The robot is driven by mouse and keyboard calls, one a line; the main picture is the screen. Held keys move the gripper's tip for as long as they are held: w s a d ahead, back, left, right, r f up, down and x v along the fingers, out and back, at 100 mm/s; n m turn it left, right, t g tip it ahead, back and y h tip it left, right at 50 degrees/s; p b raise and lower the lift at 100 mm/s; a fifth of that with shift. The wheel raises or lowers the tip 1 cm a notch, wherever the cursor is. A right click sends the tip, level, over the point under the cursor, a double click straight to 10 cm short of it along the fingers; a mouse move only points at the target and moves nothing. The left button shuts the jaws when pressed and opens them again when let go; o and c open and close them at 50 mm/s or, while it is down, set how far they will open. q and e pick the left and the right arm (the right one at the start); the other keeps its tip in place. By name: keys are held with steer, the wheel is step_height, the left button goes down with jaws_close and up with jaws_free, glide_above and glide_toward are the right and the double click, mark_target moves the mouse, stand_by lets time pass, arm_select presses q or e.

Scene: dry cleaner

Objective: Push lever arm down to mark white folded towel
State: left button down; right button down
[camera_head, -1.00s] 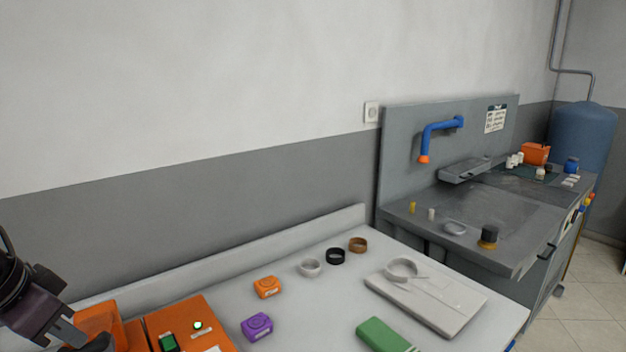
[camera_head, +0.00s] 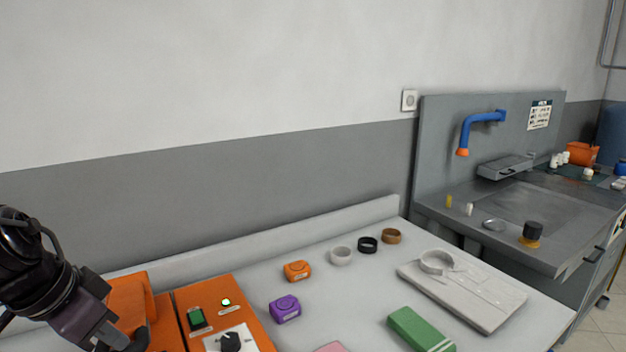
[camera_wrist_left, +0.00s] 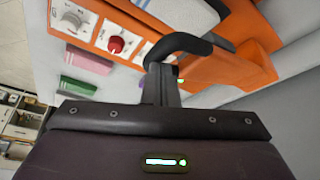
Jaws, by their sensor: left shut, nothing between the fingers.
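An orange marking machine (camera_head: 180,305) stands at the lower left of the head view, with a green switch and a lit green lamp on its panel. Its black lever handle (camera_wrist_left: 185,43) shows in the left wrist view, directly at the tips of my left gripper. I cannot tell whether they touch. My left gripper (camera_head: 122,345) is shut and empty beside the machine, partly cut off by the bottom edge; it also shows in the left wrist view (camera_wrist_left: 161,80). A pale folded cloth (camera_wrist_left: 183,12), perhaps the white towel, lies by the machine. My right gripper is out of view.
Orange (camera_head: 297,271) and purple (camera_head: 285,308) blocks, several rings, a green folded cloth (camera_head: 420,330) and a white folded shirt (camera_head: 470,295) lie on the white table (camera_head: 350,290). A grey sink unit (camera_head: 510,220) stands at the right.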

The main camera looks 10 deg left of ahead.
arm_select(q)
steer(key=shift+s+d+f+b, duration=0.25)
steer(key=shift+f+b, duration=0.2)
steer(key=shift+f, duration=0.15)
steer(key=shift+s+d+f+b, duration=0.2)
steer(key=shift+f+b, duration=0.2)
steer(key=shift+f, duration=0.2)
steer(key=shift+s+d+f+b, duration=0.15)
steer(key=shift+s+f+b, duration=0.05)
steer(key=shift+f+b, duration=1.05)
steer(key=shift+s+d+f+b, duration=0.1)
steer(key=shift+s+f+b, duration=0.05)
steer(key=shift+f+b, duration=1.1)
steer(key=w+a+r+p, duration=0.2)
steer(key=r+p, duration=0.6)
steer(key=p, duration=0.2)
steer(key=w+a+r+p, duration=0.2)
steer(key=w+r+p, duration=0.1)
steer(key=r+p, duration=0.6)
steer(key=w+a+r+p, duration=0.3)
steer(key=r+p, duration=0.6)
steer(key=p, duration=0.2)
steer(key=shift+w+r, duration=0.15)
steer(key=shift+r, duration=0.05)
